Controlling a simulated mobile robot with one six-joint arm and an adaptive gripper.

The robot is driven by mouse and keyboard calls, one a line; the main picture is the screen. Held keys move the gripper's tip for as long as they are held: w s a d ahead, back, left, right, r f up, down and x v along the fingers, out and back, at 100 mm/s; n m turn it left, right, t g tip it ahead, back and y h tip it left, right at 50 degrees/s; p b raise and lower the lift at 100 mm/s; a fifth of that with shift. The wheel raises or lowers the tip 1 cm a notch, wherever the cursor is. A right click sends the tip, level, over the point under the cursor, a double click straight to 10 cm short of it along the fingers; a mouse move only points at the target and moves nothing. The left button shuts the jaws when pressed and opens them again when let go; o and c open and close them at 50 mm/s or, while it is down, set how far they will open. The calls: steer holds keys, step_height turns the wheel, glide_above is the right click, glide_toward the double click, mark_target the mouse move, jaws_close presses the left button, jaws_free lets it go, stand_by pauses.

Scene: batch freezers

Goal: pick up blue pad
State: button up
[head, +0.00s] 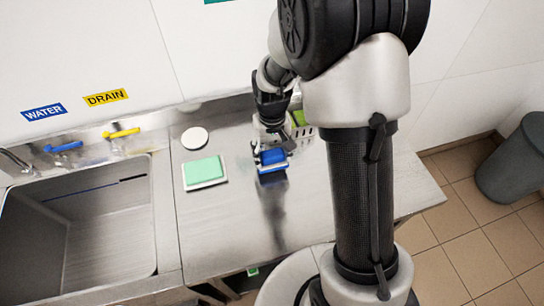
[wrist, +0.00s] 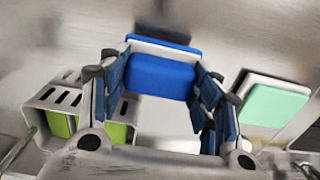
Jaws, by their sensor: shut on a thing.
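The blue pad (head: 272,157) is at my gripper (head: 271,151), above the steel counter, in the head view. In the wrist view the blue pad (wrist: 160,72) has a white backing edge and sits between the two fingers of my gripper (wrist: 160,84). The fingers are shut on it from both sides. A dark reflection shows on the counter below the pad in the head view. Whether the pad still touches the counter is hard to tell.
A green pad on a white base (head: 205,171) lies left of my gripper. A round white disc (head: 195,138) lies behind it. A slotted holder with a green item (wrist: 62,122) stands close beside my gripper. A sink (head: 80,230) is at the left. The front counter (head: 225,235) is clear.

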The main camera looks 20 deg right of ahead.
mark_target(272, 153)
step_height(272, 153, up, 17)
steer(key=p, duration=0.4)
steer(key=o, duration=0.5)
steer(key=shift+c, duration=1.3)
steer(key=shift+f, duration=0.1)
